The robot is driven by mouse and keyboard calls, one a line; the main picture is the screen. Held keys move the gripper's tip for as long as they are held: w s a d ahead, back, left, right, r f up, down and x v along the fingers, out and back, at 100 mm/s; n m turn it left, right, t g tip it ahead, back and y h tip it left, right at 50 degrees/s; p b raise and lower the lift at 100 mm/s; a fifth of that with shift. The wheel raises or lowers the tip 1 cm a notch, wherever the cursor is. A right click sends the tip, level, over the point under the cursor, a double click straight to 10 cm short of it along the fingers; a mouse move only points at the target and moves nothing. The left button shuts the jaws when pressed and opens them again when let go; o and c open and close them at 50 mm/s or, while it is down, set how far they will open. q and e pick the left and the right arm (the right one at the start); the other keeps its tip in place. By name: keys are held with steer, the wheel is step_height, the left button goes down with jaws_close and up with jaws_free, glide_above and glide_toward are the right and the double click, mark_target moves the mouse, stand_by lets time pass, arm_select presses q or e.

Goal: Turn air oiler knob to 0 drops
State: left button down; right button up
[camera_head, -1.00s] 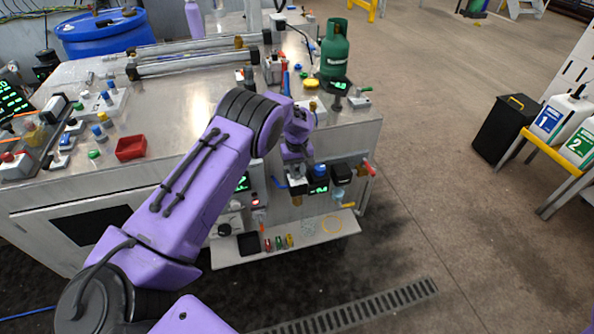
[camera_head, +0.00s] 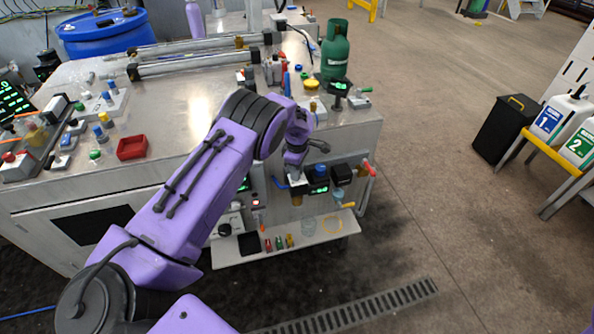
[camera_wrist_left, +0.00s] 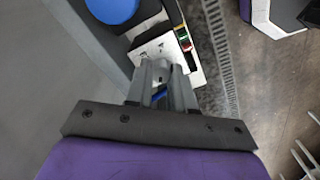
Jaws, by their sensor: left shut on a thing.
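In the head view my left gripper (camera_head: 297,178) reaches down over the front of the workbench, onto the leftmost of a row of air units. It is shut on the top of that unit, which seems to be the air oiler (camera_head: 297,188). The oiler's knob is hidden by the fingers. An amber bowl (camera_head: 297,200) hangs below it. In the left wrist view the fingers (camera_wrist_left: 163,75) are close together around a small pale part; the knob's marks cannot be read. My right gripper is not in view.
A unit with a blue knob (camera_head: 320,169) and lit display stands just right of the oiler. Beyond it are a black-topped unit (camera_head: 342,173) and a red handle (camera_head: 369,167). A shelf (camera_head: 330,241) with small parts lies below.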

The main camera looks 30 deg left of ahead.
arm_select(q)
steer(key=n, duration=0.5)
steer(key=shift+d+n, duration=0.1)
steer(key=shift+n, duration=0.2)
steer(key=n, duration=0.4)
steer(key=shift+n, duration=0.6)
steer(key=c, duration=1)
jaws_free()
step_height(320, 180, up, 10)
steer(key=shift+r+b, duration=0.25)
steer(key=shift+b, duration=0.7)
